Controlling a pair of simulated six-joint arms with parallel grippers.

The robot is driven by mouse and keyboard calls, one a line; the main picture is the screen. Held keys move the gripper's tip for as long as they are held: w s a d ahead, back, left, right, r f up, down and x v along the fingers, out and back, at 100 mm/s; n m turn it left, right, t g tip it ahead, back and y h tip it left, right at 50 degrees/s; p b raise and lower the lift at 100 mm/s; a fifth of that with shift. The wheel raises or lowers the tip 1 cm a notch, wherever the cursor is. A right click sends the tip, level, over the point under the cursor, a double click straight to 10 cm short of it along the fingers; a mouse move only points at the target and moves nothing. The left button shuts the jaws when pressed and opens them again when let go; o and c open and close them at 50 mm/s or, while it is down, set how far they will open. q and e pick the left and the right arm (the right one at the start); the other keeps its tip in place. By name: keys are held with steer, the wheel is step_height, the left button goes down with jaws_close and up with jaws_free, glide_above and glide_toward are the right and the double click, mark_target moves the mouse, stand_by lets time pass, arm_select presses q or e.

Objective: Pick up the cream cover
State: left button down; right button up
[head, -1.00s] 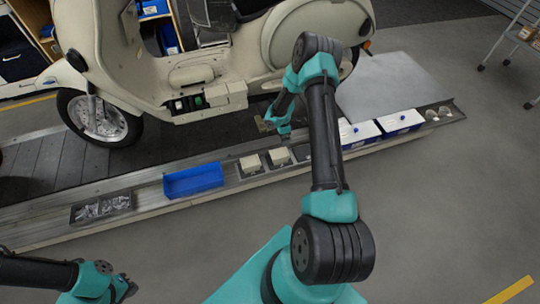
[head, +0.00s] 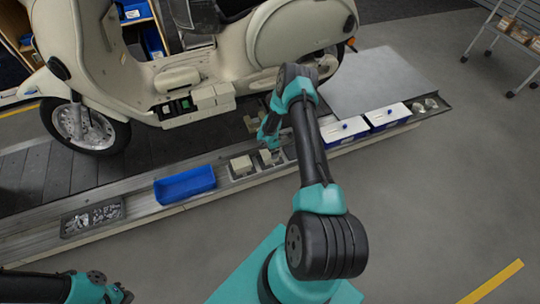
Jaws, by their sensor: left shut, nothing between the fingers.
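Two small cream covers sit in grey holders on the conveyor's near edge: a left cover (head: 241,164) and a right cover (head: 267,158). My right gripper (head: 266,146) is low at the right cover, pointing down at its far side. The fingertips are small and partly hidden, so I cannot tell whether they touch it or are open. My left gripper (head: 126,296) is at the bottom left edge, shut and empty, far from the covers and partly cut off by the frame.
A blue bin (head: 185,185) and a tray of metal parts (head: 93,217) lie left of the covers. White-topped blue boxes (head: 345,130) stand to the right. A cream scooter (head: 190,75) stands behind on the slat conveyor (head: 30,180). The floor in front is clear.

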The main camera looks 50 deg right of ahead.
steer(key=shift+f, duration=0.4)
steer(key=shift+w+a+f, duration=0.1)
steer(key=shift+f, duration=1.2)
steer(key=shift+w+a+f, duration=0.1)
steer(key=shift+f, duration=1.2)
steer(key=shift+c, duration=0.2)
steer(key=c, duration=1)
steer(key=shift+r, duration=0.1)
steer(key=shift+s+r, duration=0.15)
steer(key=shift+r, duration=1.6)
steer(key=s+a+r, duration=0.1)
steer(key=s+a, duration=0.9)
steer(key=a, duration=0.2)
steer(key=shift+s+r, duration=0.15)
steer(key=shift+r, duration=0.05)
